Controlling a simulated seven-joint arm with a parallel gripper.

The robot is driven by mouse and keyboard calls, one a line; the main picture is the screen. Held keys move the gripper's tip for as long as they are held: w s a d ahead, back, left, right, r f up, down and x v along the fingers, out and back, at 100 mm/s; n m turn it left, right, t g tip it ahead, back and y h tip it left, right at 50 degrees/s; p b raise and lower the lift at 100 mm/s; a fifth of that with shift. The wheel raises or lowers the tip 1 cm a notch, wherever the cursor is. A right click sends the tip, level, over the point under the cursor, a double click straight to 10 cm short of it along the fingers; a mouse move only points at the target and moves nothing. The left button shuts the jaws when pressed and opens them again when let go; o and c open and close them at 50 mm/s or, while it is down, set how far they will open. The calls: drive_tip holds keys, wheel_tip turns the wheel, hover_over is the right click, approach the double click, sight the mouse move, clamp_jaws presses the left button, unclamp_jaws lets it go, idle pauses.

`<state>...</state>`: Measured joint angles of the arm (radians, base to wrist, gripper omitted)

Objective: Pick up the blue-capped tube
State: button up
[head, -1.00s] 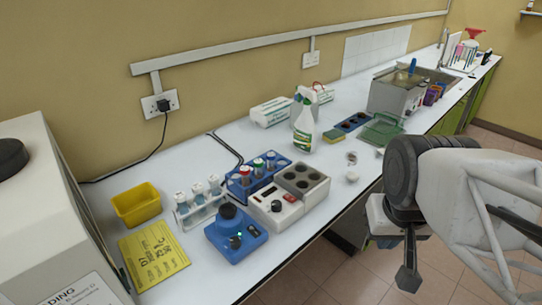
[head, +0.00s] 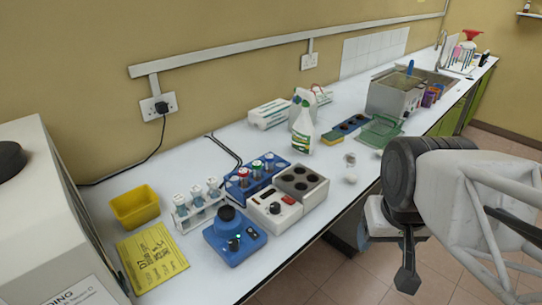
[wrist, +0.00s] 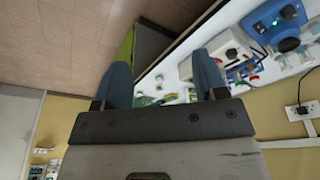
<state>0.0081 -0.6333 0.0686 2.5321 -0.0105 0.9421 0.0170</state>
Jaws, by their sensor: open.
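A blue tube rack (head: 238,190) stands on the bench and holds several tubes, with red and green caps among them. A clear rack (head: 190,221) to its left holds tubes with pale grey-blue caps (head: 196,190). Cap colours are too small to say which tube is the blue-capped one. My gripper (head: 386,262) hangs off the bench's front edge at the right, well away from both racks. In the wrist view my gripper (wrist: 162,80) is open and empty, with its blue fingers apart.
A blue mixer (head: 235,240) and a white heating block (head: 290,200) stand in front of the blue rack. A yellow bin (head: 136,207) and yellow card (head: 153,258) lie left. The bench's front edge lies between my gripper and the racks.

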drive_tip(key=n+g, duration=0.3)
drive_tip(key=n, duration=1.7)
hover_over(269, 156)
drive_tip(key=f, duration=0.9)
drive_tip(key=shift+s+d+f, duration=0.1)
drive_tip(key=shift+d+f, duration=0.1)
drive_tip(key=shift+d, duration=0.05)
drive_tip(key=shift+w+a+f, duration=0.2)
drive_tip(key=shift+w+a, duration=0.05)
drive_tip(key=shift+w, duration=0.05)
drive_tip(key=shift+f, duration=1.35)
